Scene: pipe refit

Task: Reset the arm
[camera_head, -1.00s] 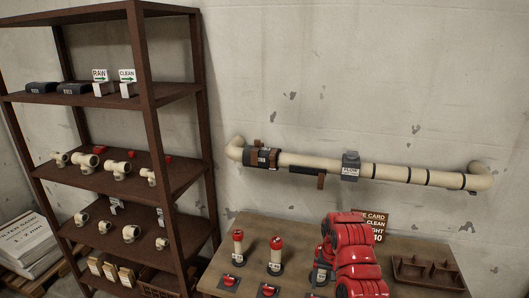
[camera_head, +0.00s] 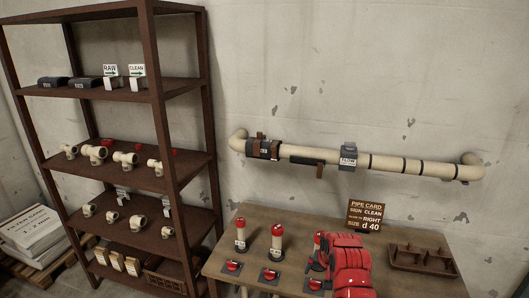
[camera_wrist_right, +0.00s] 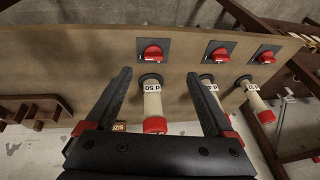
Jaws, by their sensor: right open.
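My right arm shows in the head view, red and dark, over the front of the table. Its gripper (camera_head: 318,264) is partly hidden by the arm. In the right wrist view the two dark fingers of this gripper (camera_wrist_right: 160,75) are apart. A cream, red-ended post marked "d 50" (camera_wrist_right: 153,103) appears between them, not clasped. My left gripper is in neither view.
On the table (camera_head: 300,222) stand red-topped posts (camera_head: 240,236) (camera_head: 277,243) with red knobs (camera_head: 233,266) in front, a pipe card (camera_head: 365,214) and a brown tray (camera_head: 424,260). A shelf rack (camera_head: 165,150) stands left. A cream pipe (camera_head: 400,164) runs along the wall.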

